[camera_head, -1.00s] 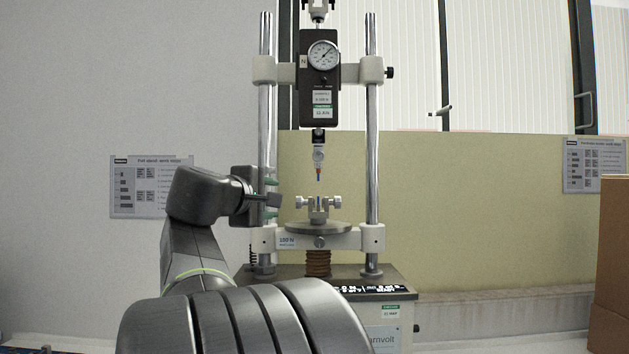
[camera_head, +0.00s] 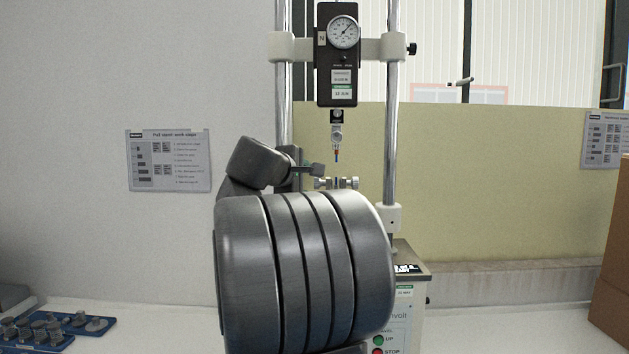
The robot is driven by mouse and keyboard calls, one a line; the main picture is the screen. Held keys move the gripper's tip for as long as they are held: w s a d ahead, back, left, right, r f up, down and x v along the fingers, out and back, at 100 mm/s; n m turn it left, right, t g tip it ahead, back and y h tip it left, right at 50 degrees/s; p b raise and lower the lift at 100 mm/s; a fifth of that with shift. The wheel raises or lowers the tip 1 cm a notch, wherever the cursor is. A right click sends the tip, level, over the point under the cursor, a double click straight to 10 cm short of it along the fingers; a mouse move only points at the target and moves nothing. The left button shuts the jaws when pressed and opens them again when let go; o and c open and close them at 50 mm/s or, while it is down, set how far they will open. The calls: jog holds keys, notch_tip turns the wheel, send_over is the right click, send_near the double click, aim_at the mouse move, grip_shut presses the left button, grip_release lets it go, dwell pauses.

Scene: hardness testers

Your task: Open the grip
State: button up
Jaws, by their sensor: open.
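The test stand (camera_head: 389,110) stands in the middle, with two steel columns and a dial force gauge (camera_head: 343,35). Under the gauge hangs a small upper hook or clamp (camera_head: 337,137) with a thin blue and orange tip. Below it is the lower grip (camera_head: 338,184), with a silver screw knob (camera_head: 354,183) on its right; my arm hides its base. My gripper (camera_head: 306,168) is open, just left of and slightly above the grip. Its fingers point right, with green showing near them. Whether it touches the left knob cannot be told.
Blue trays (camera_head: 75,325) with metal parts lie on the white bench at lower left. The stand's control panel (camera_head: 385,340) has green UP and red STOP buttons. A cardboard box (camera_head: 612,270) stands at far right. Bench beside the stand is clear.

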aim_at(315, 183)
jog(key=x, duration=0.5)
jog(key=shift+w, duration=0.1)
jog(key=c, duration=0.9)
jog(key=shift+f, duration=0.15)
jog(key=shift+c, duration=0.4)
